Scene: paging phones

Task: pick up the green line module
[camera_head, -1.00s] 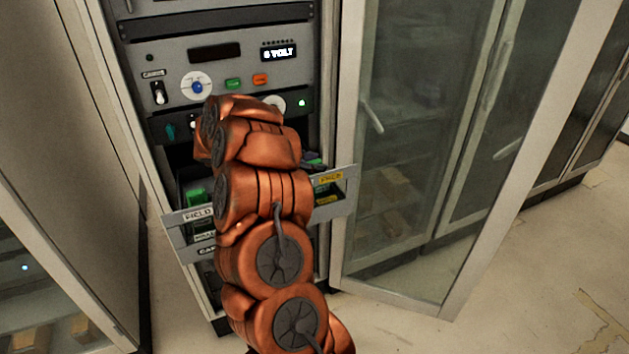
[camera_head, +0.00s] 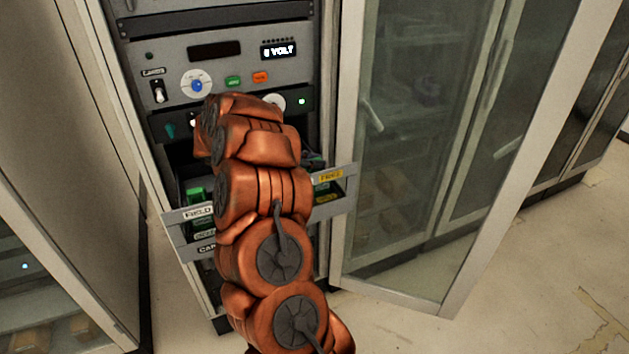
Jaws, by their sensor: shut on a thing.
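An open drawer (camera_head: 176,216) with a FIELD label juts from the rack. Green modules show in it, one at the left (camera_head: 196,192) and some green at the right (camera_head: 323,188) near a yellow label. My orange arm covers the drawer's middle. My gripper (camera_head: 313,160) is almost wholly hidden behind the arm; only a dark sliver shows at the arm's right, above the drawer. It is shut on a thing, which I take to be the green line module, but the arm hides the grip. I cannot tell whether the module is clear of the drawer.
An open glass door (camera_head: 405,170) stands close at the right. A cabinet side (camera_head: 75,130) stands at the left. Bare floor lies at lower right.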

